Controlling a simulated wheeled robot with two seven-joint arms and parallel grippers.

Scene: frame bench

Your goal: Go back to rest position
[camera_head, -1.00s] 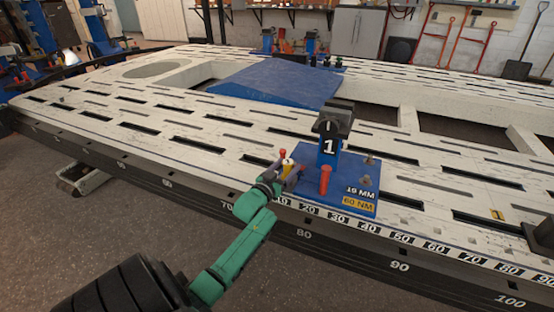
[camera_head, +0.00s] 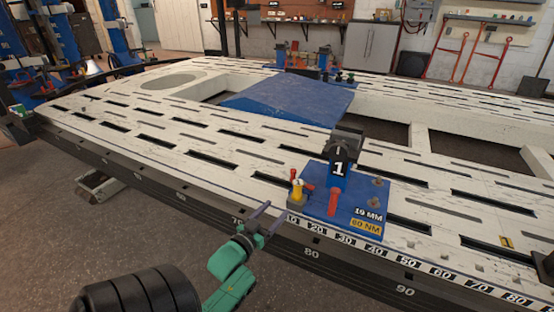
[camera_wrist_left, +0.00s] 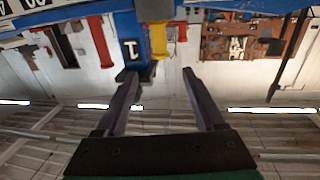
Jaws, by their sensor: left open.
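My left gripper (camera_head: 277,209) is open and empty at the front edge of the bench, at the end of my green arm. Its two dark fingers also show spread apart in the left wrist view (camera_wrist_left: 158,74), with nothing between them. A yellow piece with a red top (camera_head: 297,190) stands on the left corner of the blue plate (camera_head: 352,218), a short way beyond the fingertips and apart from them. The wrist view shows a yellow part (camera_wrist_left: 158,40) beside a blue post marked 1 (camera_wrist_left: 128,38). My right gripper is not in view.
A blue post with a dark head (camera_head: 338,170) and a red peg (camera_head: 333,203) stand on the plate. The white slotted frame bench (camera_head: 215,160) fills the middle, with a blue ramp (camera_head: 290,98) behind.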

